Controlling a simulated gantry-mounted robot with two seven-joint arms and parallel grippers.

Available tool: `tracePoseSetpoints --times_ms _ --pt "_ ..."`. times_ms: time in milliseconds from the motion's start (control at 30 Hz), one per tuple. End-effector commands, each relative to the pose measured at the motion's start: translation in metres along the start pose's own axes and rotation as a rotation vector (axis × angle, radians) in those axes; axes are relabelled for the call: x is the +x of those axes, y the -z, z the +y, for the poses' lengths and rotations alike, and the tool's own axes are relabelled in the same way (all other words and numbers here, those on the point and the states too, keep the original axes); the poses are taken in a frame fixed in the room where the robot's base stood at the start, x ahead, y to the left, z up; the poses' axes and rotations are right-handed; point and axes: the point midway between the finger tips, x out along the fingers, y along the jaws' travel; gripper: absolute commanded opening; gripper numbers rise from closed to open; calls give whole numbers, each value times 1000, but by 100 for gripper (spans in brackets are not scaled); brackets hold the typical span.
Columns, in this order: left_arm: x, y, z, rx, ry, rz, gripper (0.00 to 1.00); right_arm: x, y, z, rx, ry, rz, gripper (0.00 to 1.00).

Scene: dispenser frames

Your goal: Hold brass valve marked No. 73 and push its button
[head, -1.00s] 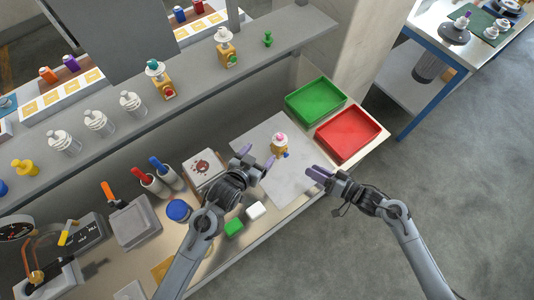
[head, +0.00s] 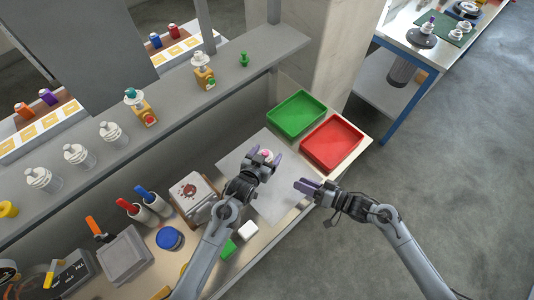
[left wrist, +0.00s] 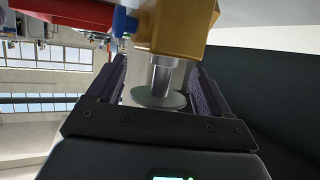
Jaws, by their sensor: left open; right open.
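In the left wrist view the brass body (left wrist: 180,25) is close ahead, with a silver stem (left wrist: 163,75) and grey disc between the dark fingers. A blue part (left wrist: 124,20) sticks out at its left. No number is legible. My right gripper (head: 302,188) is open and empty, near the mat's right edge.
A green tray (head: 297,113) and a red tray (head: 332,143) lie beyond the mat. Two brass valves, one with a red button (head: 142,108) and one with a green button (head: 204,73), stand on the shelf.

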Motion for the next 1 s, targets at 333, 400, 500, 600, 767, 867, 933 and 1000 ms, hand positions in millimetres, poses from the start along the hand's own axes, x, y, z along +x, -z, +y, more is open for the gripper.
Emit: tracePoseSetpoints --times_ms 333,400,500,600,767,867,933,1000 --pt "7 0 0 -1 0 1 79 0 0 0 0 0 0 43" --pt "7 0 0 0 0 1 79 0 0 0 0 0 0 43" --pt "7 0 0 0 0 1 70 0 0 0 0 0 0 43" --pt "7 0 0 0 0 0 55 0 0 0 0 0 0 43" --pt "7 0 0 -1 0 0 30 0 0 0 0 0 0 43" --pt "7 0 0 -1 0 0 15 0 0 0 0 0 0 43" --pt "7 0 0 -1 0 0 6 0 0 0 0 0 0 43" --pt "6 0 0 -1 0 0 6 0 0 0 0 0 0 43"
